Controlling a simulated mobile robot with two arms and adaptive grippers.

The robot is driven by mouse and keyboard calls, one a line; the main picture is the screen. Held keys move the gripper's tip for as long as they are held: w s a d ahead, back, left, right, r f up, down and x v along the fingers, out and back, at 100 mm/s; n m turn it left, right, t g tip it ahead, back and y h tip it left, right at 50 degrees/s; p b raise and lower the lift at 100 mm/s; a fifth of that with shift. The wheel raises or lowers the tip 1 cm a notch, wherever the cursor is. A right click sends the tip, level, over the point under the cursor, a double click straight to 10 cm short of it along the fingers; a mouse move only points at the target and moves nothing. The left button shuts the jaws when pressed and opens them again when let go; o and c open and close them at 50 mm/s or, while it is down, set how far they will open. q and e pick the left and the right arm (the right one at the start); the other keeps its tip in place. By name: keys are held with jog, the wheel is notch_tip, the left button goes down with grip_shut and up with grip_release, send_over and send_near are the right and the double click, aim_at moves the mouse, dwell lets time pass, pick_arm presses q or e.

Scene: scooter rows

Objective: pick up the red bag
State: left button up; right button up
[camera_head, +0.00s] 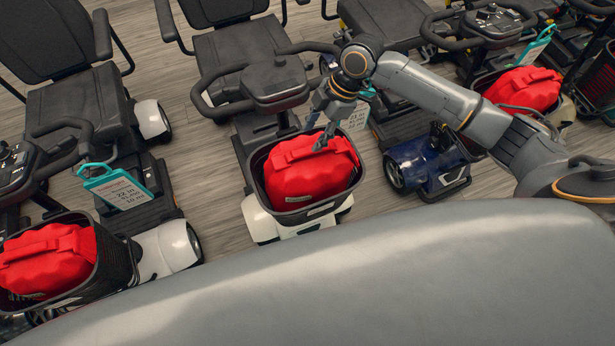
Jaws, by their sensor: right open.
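Three red bags show in the head view, each in a dark scooter basket. The middle red bag (308,172) fills its basket (318,211) and rises above the rim. Another red bag (48,260) is at the lower left, and a third red bag (523,88) is at the upper right, partly behind my right arm. My right gripper (322,138) reaches in from the right and is open just above the top of the middle bag. Whether a finger touches the bag I cannot tell. My left gripper is not in view.
Several mobility scooters stand in a row, with black seats (237,57) and handlebars close around the middle basket. A teal-framed tag (118,188) hangs at the left scooter. Wood-look floor (222,185) shows between the scooters. A large grey surface fills the bottom.

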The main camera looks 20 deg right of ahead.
aim_at(309, 149)
jog(key=x, duration=0.1)
jog(key=p+x, duration=0.1)
jog(key=x, duration=0.1)
jog(key=p+x, duration=0.1)
jog(key=shift+s+d+f, duration=0.15)
jog(key=shift+s+f, duration=0.05)
jog(key=shift+f, duration=0.55)
jog(key=shift+f, duration=0.25)
jog(key=shift+c, duration=0.4)
grip_shut()
